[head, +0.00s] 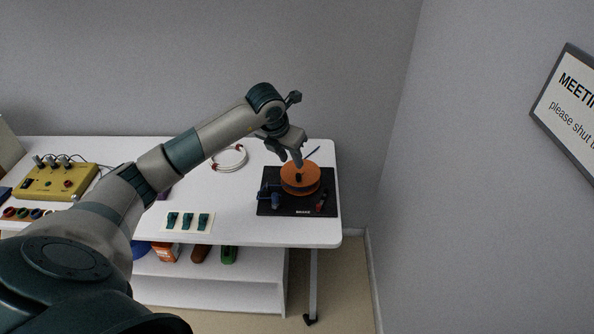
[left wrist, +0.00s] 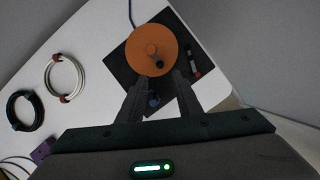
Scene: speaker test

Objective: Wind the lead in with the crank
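An orange reel (head: 309,181) sits on a black base plate (head: 291,210) at the right end of the white table. A small dark crank knob (head: 298,177) stands on its top; it also shows in the left wrist view (left wrist: 158,64). My left gripper (left wrist: 159,77) is open, its fingers apart and pointing at the reel, with the knob just past the fingertips and nothing between them. In the head view this gripper (head: 298,164) is over the reel's back edge. The blue lead (left wrist: 131,14) runs out from behind the reel. My right gripper is not in view.
A blue fitting (head: 268,194) and a red-and-black lever (head: 321,201) are on the plate. A coiled white cable (head: 230,158), a card with teal switches (head: 188,221) and a yellow box (head: 55,182) lie further left. A grey wall (head: 480,200) stands to the right.

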